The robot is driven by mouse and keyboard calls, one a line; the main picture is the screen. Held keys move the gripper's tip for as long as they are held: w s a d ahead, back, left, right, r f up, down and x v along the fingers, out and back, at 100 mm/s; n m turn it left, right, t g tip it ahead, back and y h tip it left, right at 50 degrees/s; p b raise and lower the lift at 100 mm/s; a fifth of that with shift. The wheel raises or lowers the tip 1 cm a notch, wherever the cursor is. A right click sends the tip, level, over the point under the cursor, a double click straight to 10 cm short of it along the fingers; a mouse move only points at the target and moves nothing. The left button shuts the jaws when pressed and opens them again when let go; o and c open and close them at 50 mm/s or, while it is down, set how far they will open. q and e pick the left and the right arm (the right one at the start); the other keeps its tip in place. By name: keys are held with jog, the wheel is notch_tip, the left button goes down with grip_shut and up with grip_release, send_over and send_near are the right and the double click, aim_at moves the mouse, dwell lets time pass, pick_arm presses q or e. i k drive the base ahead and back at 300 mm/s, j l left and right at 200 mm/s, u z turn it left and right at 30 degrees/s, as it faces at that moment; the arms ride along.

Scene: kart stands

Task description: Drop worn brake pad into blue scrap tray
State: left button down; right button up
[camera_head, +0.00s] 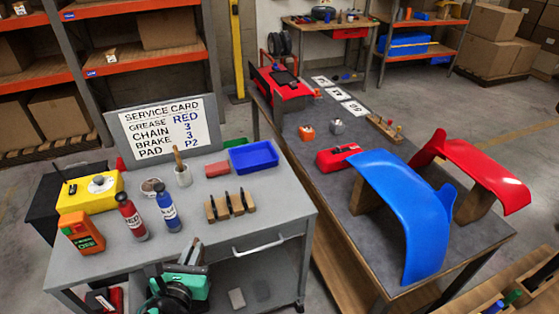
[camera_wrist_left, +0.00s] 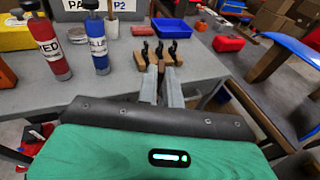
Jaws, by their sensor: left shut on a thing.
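My left gripper (camera_head: 194,248) is over the front edge of the grey cart top, below the wooden rack in the head view. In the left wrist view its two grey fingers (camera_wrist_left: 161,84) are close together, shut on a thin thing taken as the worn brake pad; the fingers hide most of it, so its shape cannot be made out. The blue scrap tray (camera_head: 253,156) sits at the cart's back right corner, apart from the gripper. It also shows in the left wrist view (camera_wrist_left: 173,30), beyond the rack. No contents can be made out in it. My right gripper is not in view.
The wooden rack (camera_head: 231,206) with upright black pieces stands between gripper and tray. A red block (camera_head: 217,169), a grey cup (camera_head: 183,176), a red bottle (camera_head: 131,217) and a blue bottle (camera_head: 167,212) stand nearby. A blue fender (camera_head: 403,210) lies on the bench at right.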

aim_at(249, 162)
jog(key=j+z, duration=0.15)
jog(key=z, duration=0.3)
jog(key=j+z, duration=0.15)
jog(key=z, duration=0.35)
jog(key=j+z, duration=0.1)
jog(key=z, duration=0.35)
jog(key=k+j, duration=0.1)
jog(key=j, duration=0.85)
jog(key=k+j, duration=0.15)
jog(key=j, duration=0.35)
jog(key=i+j, duration=0.1)
jog(key=j+z, duration=0.05)
